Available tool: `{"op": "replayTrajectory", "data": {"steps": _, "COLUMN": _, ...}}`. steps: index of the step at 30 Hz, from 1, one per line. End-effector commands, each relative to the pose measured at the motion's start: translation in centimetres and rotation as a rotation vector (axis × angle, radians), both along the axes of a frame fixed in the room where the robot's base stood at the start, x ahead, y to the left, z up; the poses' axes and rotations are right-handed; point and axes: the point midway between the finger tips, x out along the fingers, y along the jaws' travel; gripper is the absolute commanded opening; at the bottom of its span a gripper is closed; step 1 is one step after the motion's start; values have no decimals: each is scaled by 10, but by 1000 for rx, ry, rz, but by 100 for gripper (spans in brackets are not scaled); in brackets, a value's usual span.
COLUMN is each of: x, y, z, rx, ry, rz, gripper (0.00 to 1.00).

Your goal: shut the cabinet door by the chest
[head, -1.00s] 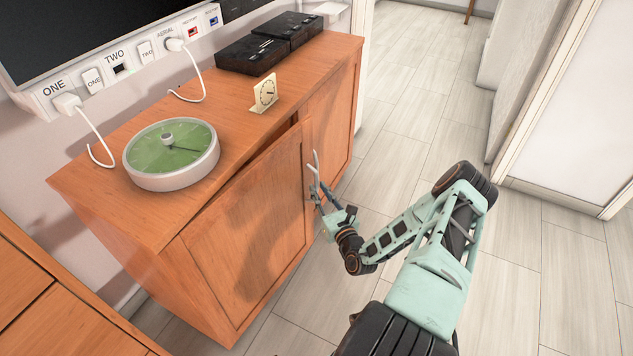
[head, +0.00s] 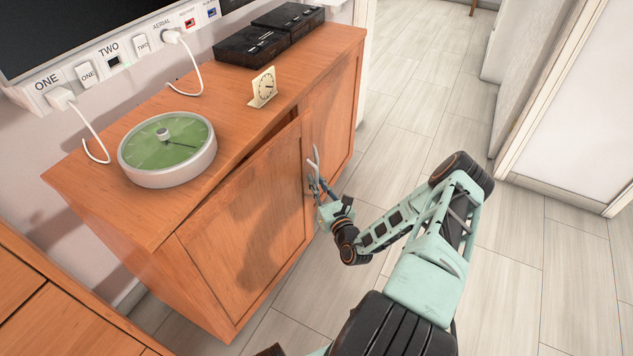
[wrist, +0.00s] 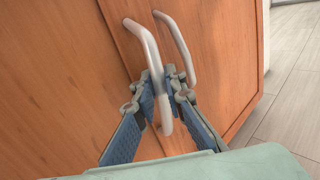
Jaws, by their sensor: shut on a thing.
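The wooden cabinet (head: 95,195) has two front doors. Its left door (head: 250,225), nearer the chest, is slightly ajar, with a dark gap along its top edge. The chest (head: 30,310) is at the lower left of the head view. My gripper (wrist: 166,90) is shut on the left door's curved metal handle (wrist: 146,48), near its lower end. In the head view my gripper (head: 318,193) is at the door's right edge. The right door (head: 332,115) looks closed; its handle (wrist: 180,42) is just beside my fingers.
On the cabinet top are a round green dial (head: 168,145), a small cream clock (head: 264,87) and black boxes (head: 250,45). White cables hang from the wall sockets. Open tiled floor (head: 410,125) lies to the right, with a white panel (head: 575,120) beyond.

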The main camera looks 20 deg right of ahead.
Motion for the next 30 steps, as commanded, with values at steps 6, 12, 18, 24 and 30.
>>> {"op": "replayTrajectory", "data": {"steps": 6, "x": 0, "y": 1, "z": 0, "rx": 0, "ry": 0, "rz": 1, "gripper": 0}}
{"op": "replayTrajectory", "data": {"steps": 12, "x": 18, "y": 10, "z": -2, "rx": -1, "ry": -4, "rz": 43, "gripper": 0}}
{"op": "replayTrajectory", "data": {"steps": 18, "x": 47, "y": 27, "z": -1, "rx": -2, "ry": -2, "rz": 110, "gripper": 0}}
{"op": "replayTrajectory", "data": {"steps": 24, "x": 52, "y": 31, "z": 0, "rx": -1, "ry": 0, "rz": 122, "gripper": 0}}
{"op": "replayTrajectory", "data": {"steps": 30, "x": 52, "y": 32, "z": 1, "rx": -1, "ry": -1, "rz": 124, "gripper": 17}}
